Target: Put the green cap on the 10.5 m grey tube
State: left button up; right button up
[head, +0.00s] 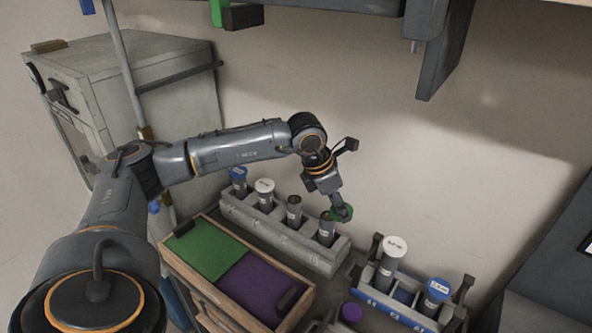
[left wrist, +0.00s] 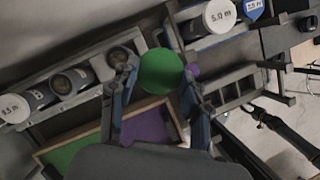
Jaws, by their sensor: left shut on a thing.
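My left gripper (head: 342,211) is shut on the green cap (head: 333,215). In the left wrist view the round green cap (left wrist: 161,72) sits between the two fingertips. The cap is held close to the right-end open grey tube (head: 327,229) in the grey rack (head: 284,238); I cannot tell whether they touch. Another open grey tube (head: 294,211) stands to its left. Both open tubes also show in the left wrist view, at left (left wrist: 72,82) and beside the finger (left wrist: 121,58). I cannot read which is the 10.5 m one. My right gripper is not in view.
The grey rack also holds a blue-capped tube (head: 238,174) and a white-capped tube (head: 264,186). A blue rack (head: 384,305) at right holds white-capped (head: 395,246) and blue-capped (head: 438,289) tubes. A tray has green (head: 207,249) and purple (head: 257,287) areas. A purple cap (head: 351,312) stands in front.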

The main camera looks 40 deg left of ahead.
pick_arm(q)
jog(key=a+n+g+y, duration=0.1)
jog(key=a+n+y, duration=0.1)
jog(key=a+n, duration=0.3)
jog(key=w+a+n+g+y+p, duration=0.1)
jog(key=a+n+y, duration=0.1)
jog(key=a+n, duration=0.3)
jog(key=w+a+n+y, duration=0.1)
jog(key=a+n, duration=0.4)
jog(key=n, duration=0.6)
jog(key=shift+w+a+f+g+y, duration=0.2)
jog(key=shift+g+y, duration=0.2)
jog(key=shift+y, duration=0.5)
jog(key=shift+f+b, duration=1.05)
jog(key=shift+f, duration=1.15)
jog(key=shift+f+b, duration=0.6)
jog(key=shift+f, duration=0.05)
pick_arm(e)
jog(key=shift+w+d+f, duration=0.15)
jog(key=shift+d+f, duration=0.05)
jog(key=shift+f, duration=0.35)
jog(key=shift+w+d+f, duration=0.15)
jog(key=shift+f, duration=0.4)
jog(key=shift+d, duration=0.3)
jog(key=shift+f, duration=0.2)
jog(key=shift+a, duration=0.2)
